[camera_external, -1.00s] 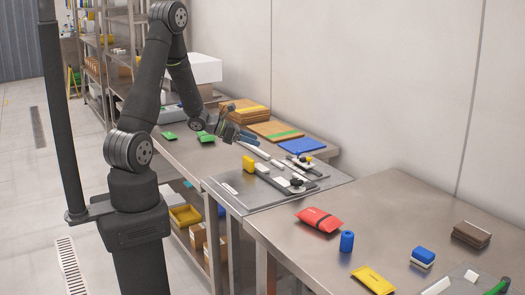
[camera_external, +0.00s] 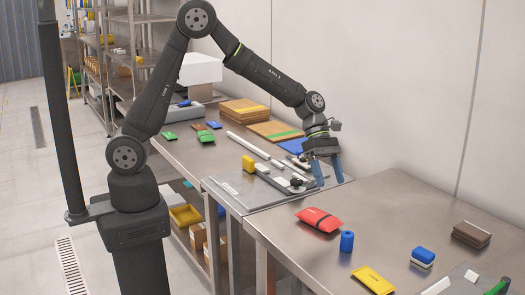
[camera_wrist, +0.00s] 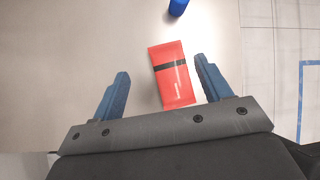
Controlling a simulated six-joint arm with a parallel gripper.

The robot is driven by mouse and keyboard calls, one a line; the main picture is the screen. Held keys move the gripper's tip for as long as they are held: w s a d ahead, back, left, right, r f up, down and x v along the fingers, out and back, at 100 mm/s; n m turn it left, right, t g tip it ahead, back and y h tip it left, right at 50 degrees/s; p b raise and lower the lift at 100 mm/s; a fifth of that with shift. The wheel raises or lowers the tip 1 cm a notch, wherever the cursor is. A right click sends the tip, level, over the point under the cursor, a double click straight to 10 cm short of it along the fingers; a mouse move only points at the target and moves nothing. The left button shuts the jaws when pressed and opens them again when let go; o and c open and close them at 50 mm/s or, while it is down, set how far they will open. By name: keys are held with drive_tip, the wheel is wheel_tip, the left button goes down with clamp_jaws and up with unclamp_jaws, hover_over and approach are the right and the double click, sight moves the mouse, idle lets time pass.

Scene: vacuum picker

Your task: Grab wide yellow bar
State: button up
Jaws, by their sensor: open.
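A flat yellow piece (camera_external: 373,280) lies on the near table at the bottom edge. A small upright yellow block (camera_external: 248,164) stands on the grey board of the farther table. In the wrist view, a red packet with a black band (camera_wrist: 173,74) shows between and beyond my blue fingers. No yellow thing shows there.
The red packet (camera_external: 319,220) and a blue cylinder (camera_external: 347,241) lie between my gripper and the flat yellow piece. A blue-and-white block (camera_external: 422,257) and brown stack (camera_external: 472,234) are farther right. The wall is behind.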

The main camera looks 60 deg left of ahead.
drive_tip(key=s+d+r+m+t+y, duration=0.1)
drive_tip(key=s+d+r, duration=0.3)
drive_tip(key=d, duration=0.5)
drive_tip(key=s+d+r+m+y, duration=0.1)
drive_tip(key=s+d+m+y, duration=0.1)
drive_tip(key=s+d, duration=0.5)
approach(362, 269)
drive_tip(key=shift+s+d+f, duration=0.2)
drive_tip(key=shift+d+f, duration=0.05)
drive_tip(key=shift+f, duration=0.35)
drive_tip(key=shift+s+d+f, duration=0.2)
drive_tip(key=shift+d+f, duration=0.05)
drive_tip(key=shift+f, duration=0.35)
drive_tip(key=shift+w+x, duration=0.2)
drive_tip(key=shift+x, duration=1.15)
drive_tip(key=shift+w+x, duration=0.15)
drive_tip(key=shift+x, duration=1.15)
drive_tip(key=c, duration=1.1)
